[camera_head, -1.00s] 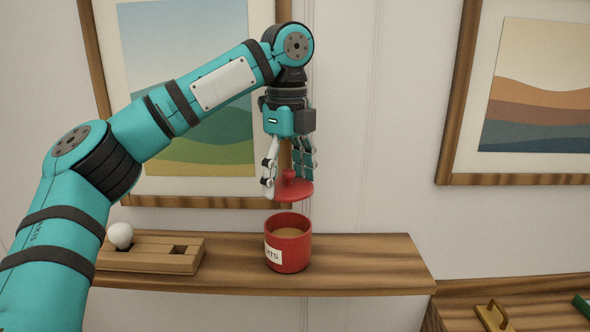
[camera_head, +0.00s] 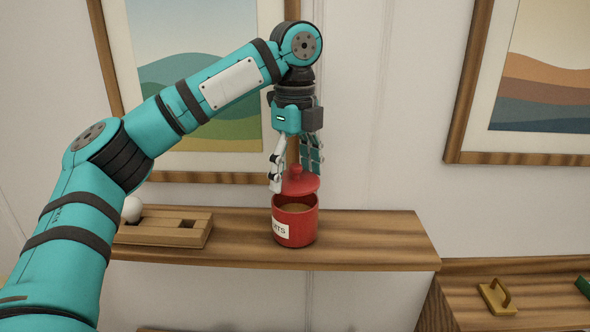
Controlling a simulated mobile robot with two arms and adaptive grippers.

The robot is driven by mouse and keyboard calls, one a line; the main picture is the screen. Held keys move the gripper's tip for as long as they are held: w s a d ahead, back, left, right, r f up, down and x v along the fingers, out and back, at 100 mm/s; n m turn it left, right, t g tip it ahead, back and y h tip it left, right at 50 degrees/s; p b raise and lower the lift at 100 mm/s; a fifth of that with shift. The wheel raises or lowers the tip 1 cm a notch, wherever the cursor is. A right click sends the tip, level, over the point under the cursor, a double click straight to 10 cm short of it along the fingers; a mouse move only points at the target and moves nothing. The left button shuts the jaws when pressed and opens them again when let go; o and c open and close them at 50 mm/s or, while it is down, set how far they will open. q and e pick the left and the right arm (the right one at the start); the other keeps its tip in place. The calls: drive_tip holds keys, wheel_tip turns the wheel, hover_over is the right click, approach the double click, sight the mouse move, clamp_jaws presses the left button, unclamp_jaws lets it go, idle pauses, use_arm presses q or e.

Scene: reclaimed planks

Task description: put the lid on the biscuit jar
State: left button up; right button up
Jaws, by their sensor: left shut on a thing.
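The biscuit jar (camera_head: 295,228) is a red cylinder with a white label, upright on the wooden shelf. Its mouth is partly uncovered and shows tan contents. The red lid (camera_head: 306,187) with its round knob is just above the jar's rim, towards the back and slightly right. Whether it touches the rim I cannot tell. My left gripper (camera_head: 296,172) points down and is shut on the lid's knob, with one pale finger on the left and teal fingers on the right. My right gripper is not in view.
A wooden block with slots (camera_head: 165,229) and a white ball (camera_head: 132,209) is left of the jar, partly behind my arm. The shelf (camera_head: 375,235) is clear to the right. A lower wooden surface at right holds a brass-coloured handled object (camera_head: 496,297).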

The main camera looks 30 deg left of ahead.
use_arm(q)
wheel_tip(320, 180, up, 3)
drive_tip(key=m, duration=0.3)
drive_tip(key=shift+w+f+m, duration=0.1)
drive_tip(key=shift+m, duration=0.3)
drive_tip(key=shift+r+m, duration=0.55)
drive_tip(key=shift+m, duration=0.25)
drive_tip(key=shift+a+f, duration=0.1)
drive_tip(key=shift+f, duration=3.05)
drive_tip(key=shift+f, duration=0.1)
